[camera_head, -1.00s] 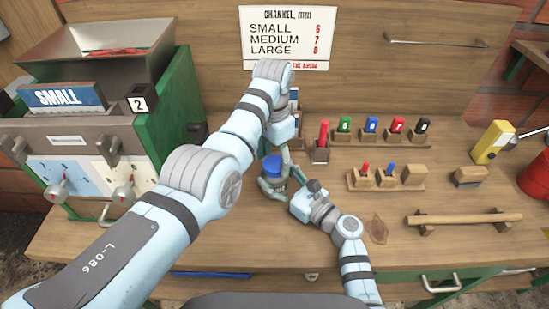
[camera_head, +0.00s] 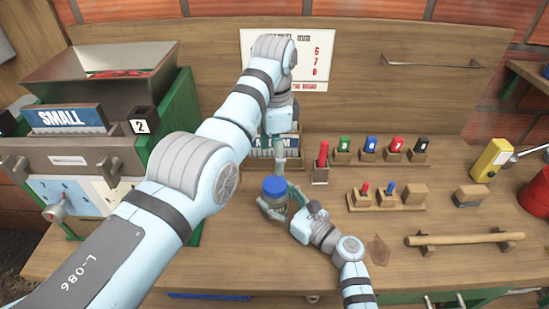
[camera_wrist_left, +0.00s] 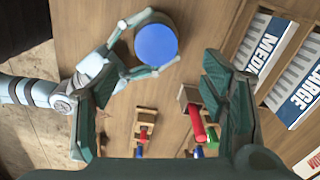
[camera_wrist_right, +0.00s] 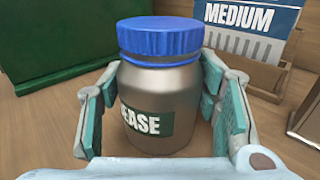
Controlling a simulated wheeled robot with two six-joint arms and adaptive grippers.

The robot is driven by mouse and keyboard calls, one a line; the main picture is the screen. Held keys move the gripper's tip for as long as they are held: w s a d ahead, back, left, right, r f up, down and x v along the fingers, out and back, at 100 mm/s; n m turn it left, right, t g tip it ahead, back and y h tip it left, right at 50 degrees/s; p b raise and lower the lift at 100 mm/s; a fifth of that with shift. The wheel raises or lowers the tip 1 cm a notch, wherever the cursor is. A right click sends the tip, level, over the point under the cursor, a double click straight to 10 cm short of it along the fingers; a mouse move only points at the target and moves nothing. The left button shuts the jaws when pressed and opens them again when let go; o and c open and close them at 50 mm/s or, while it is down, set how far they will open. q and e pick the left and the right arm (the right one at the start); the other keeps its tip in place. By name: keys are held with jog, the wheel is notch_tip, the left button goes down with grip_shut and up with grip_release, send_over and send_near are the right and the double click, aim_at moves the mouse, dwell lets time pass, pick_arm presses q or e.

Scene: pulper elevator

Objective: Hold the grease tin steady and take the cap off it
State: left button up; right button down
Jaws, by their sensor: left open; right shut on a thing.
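The grease tin (camera_wrist_right: 165,105) is a grey metal jar with a dark label, standing upright with its blue cap (camera_wrist_right: 160,37) on. In the head view the cap (camera_head: 274,187) shows as a blue disc on the tin. My right gripper (camera_head: 277,207) is shut around the tin's body, with a finger on each side below the cap. My left gripper (camera_head: 279,158) is open and empty above and behind the cap. In the left wrist view the cap (camera_wrist_left: 156,45) lies beyond its spread fingers, toward the upper part of the picture, apart from them.
A rack with MEDIUM and LARGE cards (camera_wrist_left: 275,55) stands behind the tin. Small wooden holders with coloured pieces (camera_head: 385,200) are to the right, with a wooden bar (camera_head: 465,239) in front. A green machine with a hopper (camera_head: 100,75) stands at left.

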aim_at(274, 182)
pick_arm(q)
jog(key=shift+s+f+m, duration=0.15)
jog(key=shift+f+m, duration=0.05)
jog(key=shift+m, duration=1.1)
notch_tip(274, 182, down, 8)
jog(key=shift+c, duration=0.2)
jog(key=c, duration=1.2)
jog(key=n, duration=1)
jog(key=shift+r, duration=0.1)
jog(key=n, duration=0.9)
jog(key=shift+a+n, duration=0.1)
jog(key=shift+n, duration=0.3)
